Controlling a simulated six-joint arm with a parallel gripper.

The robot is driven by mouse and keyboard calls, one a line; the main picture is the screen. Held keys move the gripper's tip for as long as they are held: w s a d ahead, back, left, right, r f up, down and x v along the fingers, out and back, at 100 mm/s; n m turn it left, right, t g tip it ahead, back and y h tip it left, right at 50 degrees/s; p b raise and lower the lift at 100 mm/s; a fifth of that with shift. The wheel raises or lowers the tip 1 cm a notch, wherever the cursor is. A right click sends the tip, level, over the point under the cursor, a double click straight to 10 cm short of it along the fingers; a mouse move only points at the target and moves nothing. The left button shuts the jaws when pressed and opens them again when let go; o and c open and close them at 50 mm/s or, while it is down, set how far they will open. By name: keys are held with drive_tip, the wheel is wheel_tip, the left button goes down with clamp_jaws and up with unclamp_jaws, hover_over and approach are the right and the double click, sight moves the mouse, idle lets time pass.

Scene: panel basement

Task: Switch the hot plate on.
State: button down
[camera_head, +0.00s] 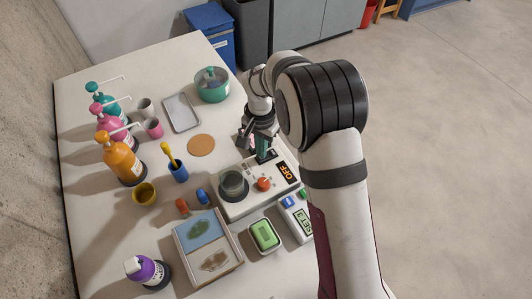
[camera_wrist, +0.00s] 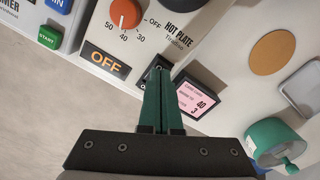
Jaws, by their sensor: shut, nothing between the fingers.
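The hot plate (camera_head: 252,205) is a pale box on the table with a dark round pot or plate (camera_head: 233,184) on its left part. Its orange-red knob (camera_head: 264,184) also shows in the wrist view (camera_wrist: 125,14), with the white mark pointing near 40. Its display (camera_head: 287,172) reads OFF, also in the wrist view (camera_wrist: 105,63). My gripper (camera_wrist: 159,66) is shut and empty, its green fingers together. The fingertips are over a small dark part at the panel's edge, beside the display. They hide most of it; I cannot tell whether they touch.
A pink card (camera_wrist: 197,98) in a dark frame stands close beside the fingers. A timer (camera_head: 297,215) with blue and green buttons and a green soap dish (camera_head: 264,235) are near the hot plate. Pump bottles, cups and a green pot (camera_head: 211,86) stand farther off.

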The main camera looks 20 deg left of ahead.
drive_tip(key=shift+f, duration=0.45)
wheel_tip(320, 180, up, 7)
drive_tip(key=shift+f, duration=0.15)
idle(0.7)
drive_tip(key=s+d+r+m, duration=0.1)
drive_tip(key=s+d+r, duration=0.9)
drive_tip(key=d, duration=0.4)
drive_tip(key=s+d+y, duration=0.1)
drive_tip(key=s+d, duration=0.2)
drive_tip(key=s, duration=0.5)
drive_tip(key=s+d+m, duration=0.1)
drive_tip(key=s+d, duration=0.1)
drive_tip(key=s, duration=0.6)
drive_tip(key=shift+d+f+m+y, duration=0.15)
drive_tip(key=shift+d+m+y, duration=0.15)
drive_tip(key=shift+d+y, duration=0.1)
